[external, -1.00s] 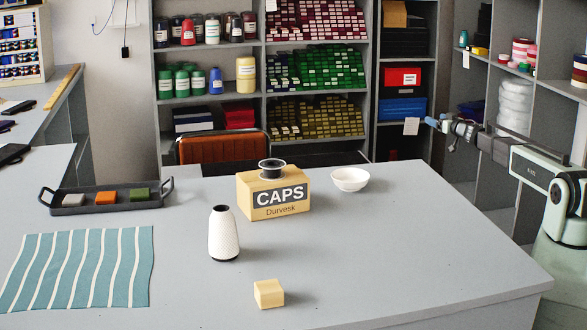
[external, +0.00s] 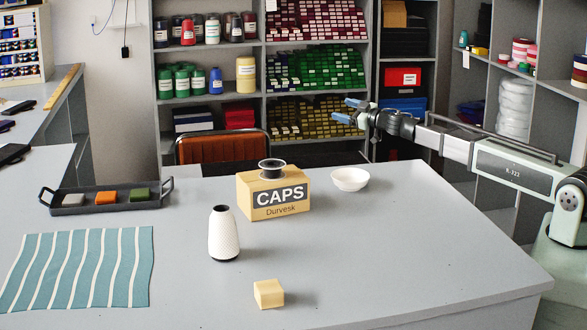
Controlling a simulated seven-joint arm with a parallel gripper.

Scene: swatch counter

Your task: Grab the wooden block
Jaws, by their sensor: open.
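The wooden block (external: 268,294) is a small pale cube on the grey table near its front edge. It stands alone, with clear table around it. My gripper (external: 347,111) has blue fingertips and is open and empty. It is raised above the back right of the table, above and behind the white bowl in the picture, well away from the block.
A white textured cone (external: 224,233) stands behind the block. A CAPS box (external: 273,196) with a dark spool (external: 271,168) on top and a white bowl (external: 350,179) are farther back. A striped cloth (external: 78,267) and a tray (external: 70,210) lie left. The right front is clear.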

